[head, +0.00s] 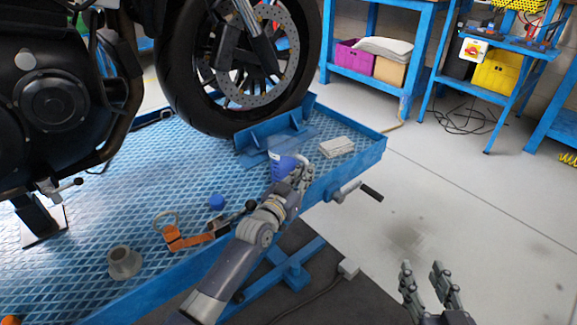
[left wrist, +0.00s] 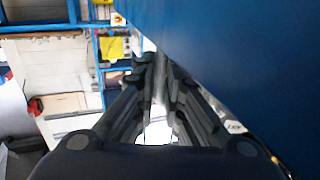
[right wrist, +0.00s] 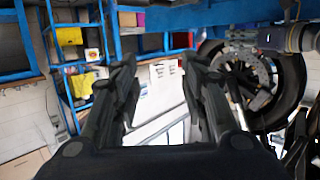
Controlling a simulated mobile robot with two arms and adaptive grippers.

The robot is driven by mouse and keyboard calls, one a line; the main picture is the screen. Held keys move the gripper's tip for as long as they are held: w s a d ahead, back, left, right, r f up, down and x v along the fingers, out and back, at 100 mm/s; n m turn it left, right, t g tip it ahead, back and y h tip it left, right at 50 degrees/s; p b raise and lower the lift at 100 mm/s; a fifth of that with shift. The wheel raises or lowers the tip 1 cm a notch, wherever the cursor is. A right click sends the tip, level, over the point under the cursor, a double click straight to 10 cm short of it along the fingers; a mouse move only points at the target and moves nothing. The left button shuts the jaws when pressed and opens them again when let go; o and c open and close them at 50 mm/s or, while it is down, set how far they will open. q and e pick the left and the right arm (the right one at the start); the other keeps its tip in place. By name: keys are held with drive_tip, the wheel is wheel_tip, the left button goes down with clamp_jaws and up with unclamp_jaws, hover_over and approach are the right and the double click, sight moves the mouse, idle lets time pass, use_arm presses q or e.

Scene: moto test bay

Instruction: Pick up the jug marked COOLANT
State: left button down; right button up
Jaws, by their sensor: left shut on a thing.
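A blue jug (head: 285,164) with a pale top part is on the blue lift platform (head: 85,225), near the front wheel. My left gripper (head: 301,180) is at the jug's right side and shut on it, hiding part of it. I cannot read any marking on the jug. In the left wrist view a large blue surface (left wrist: 230,60), seemingly the jug, fills the upper right beside the left gripper's fingers (left wrist: 158,62). My right gripper (head: 424,272) is open and empty over the grey floor at the lower right; its spread fingers (right wrist: 155,75) show in the right wrist view.
A motorcycle wheel (head: 176,92) stands behind the jug. A white stack (head: 337,147) lies to its right. On the platform are a blue cap (head: 217,202), an orange strap (head: 187,239) and a grey cup (head: 124,263). A crank handle (head: 371,192) sticks out from the platform's edge.

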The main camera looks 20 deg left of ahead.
use_arm(q)
drive_tip(key=shift+r, duration=0.3)
